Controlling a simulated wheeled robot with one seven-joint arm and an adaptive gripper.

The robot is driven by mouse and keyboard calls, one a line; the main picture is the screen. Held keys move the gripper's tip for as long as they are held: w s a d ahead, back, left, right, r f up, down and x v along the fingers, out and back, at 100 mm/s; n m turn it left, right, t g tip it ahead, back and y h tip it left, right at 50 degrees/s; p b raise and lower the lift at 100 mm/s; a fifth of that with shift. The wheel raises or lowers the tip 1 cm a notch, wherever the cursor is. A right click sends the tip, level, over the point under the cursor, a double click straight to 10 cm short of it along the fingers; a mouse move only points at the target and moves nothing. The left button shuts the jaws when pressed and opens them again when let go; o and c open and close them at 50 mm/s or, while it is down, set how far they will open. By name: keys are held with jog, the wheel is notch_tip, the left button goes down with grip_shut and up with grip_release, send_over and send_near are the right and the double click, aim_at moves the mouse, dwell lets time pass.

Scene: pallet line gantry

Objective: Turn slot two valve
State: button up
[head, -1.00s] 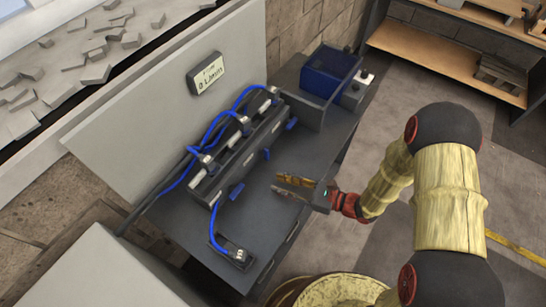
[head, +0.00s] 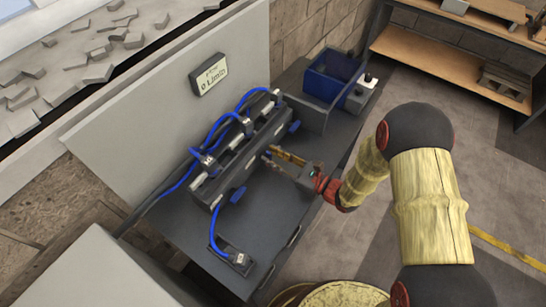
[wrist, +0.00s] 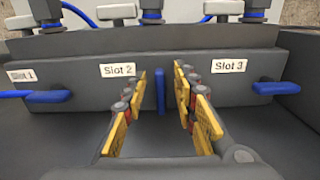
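The slot two valve handle (wrist: 160,91) is a blue bar standing upright on the dark manifold front, just right of the "Slot 2" label (wrist: 118,70). My gripper (head: 269,155) is open, with its yellow fingers either side of this handle in the wrist view; a gap shows on both sides. In the head view the fingers hide the handle. The slot one handle (wrist: 45,96) and the slot three handle (wrist: 276,88) are blue and lie horizontally, to the left and right.
The dark manifold (head: 228,160) carries blue hoses above. A blue bin (head: 331,75) stands at the bench's far end. A hose fitting (head: 238,257) sits at the near end. Bare bench lies in front of the manifold.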

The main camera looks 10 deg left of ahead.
jog(key=shift+c, duration=1.2)
jog(key=c, duration=0.4)
grip_shut()
